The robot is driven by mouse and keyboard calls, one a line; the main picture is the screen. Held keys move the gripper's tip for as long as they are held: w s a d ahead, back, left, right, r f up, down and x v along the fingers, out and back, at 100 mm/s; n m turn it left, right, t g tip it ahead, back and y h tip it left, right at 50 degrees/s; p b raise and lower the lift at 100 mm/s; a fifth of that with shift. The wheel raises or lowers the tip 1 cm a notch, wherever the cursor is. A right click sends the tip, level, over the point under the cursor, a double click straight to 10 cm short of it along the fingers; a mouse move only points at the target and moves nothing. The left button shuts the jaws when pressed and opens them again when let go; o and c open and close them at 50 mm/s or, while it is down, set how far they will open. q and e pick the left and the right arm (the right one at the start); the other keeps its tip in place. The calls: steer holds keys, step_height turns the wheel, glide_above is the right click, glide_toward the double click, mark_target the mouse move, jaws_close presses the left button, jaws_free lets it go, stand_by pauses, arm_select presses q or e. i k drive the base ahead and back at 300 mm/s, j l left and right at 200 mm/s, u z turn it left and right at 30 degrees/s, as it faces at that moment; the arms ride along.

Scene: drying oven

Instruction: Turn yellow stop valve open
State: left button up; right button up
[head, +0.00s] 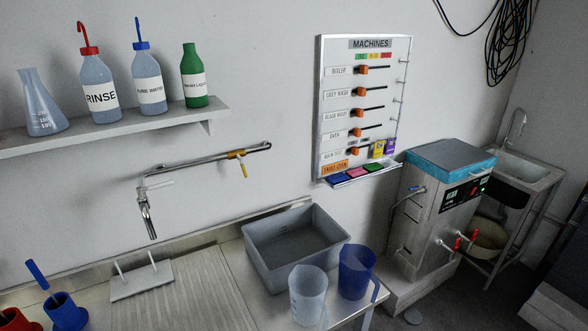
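The yellow stop valve (237,155) sits on the grey metal pipe that runs along the wall at mid-height. Its yellow lever (243,170) points downward, across the pipe's line. To the left the same pipe (190,163) leads toward a faucet (147,212) that hangs over the counter. No water stream is visible at the faucet. Neither of my grippers is in view.
A shelf (120,122) with several bottles is above left of the valve. A grey tub (290,275) and two jugs (308,295) (356,270) stand below right on the counter. A machines board (345,110) hangs right. Wall around the valve is clear.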

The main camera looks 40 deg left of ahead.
mark_target(243, 167)
steer(key=i+l+z, duration=0.45)
steer(key=i, duration=0.3)
steer(key=i+l+z, duration=0.2)
steer(key=i, duration=0.2)
steer(key=i+u, duration=0.3)
steer(key=u, duration=0.15)
steer(key=i+u, duration=0.35)
steer(key=u, duration=0.15)
steer(key=i+l+u, duration=0.15)
steer(key=i+u, duration=0.15)
steer(key=u, duration=0.15)
steer(key=i+u, duration=0.1)
steer(key=u, duration=0.3)
steer(key=i+l+u, duration=0.1)
steer(key=u, duration=0.3)
steer(key=i+l+u, duration=0.1)
steer(key=u, duration=0.3)
steer(key=i+l+u, duration=0.1)
steer(key=u, duration=0.3)
steer(key=i+l+u, duration=0.15)
steer(key=u, duration=0.3)
steer(key=i+l+u, duration=0.1)
steer(key=l+u, duration=0.15)
steer(key=u, duration=0.15)
steer(key=i+l+u, duration=0.1)
steer(key=l+u, duration=0.15)
steer(key=u, duration=0.2)
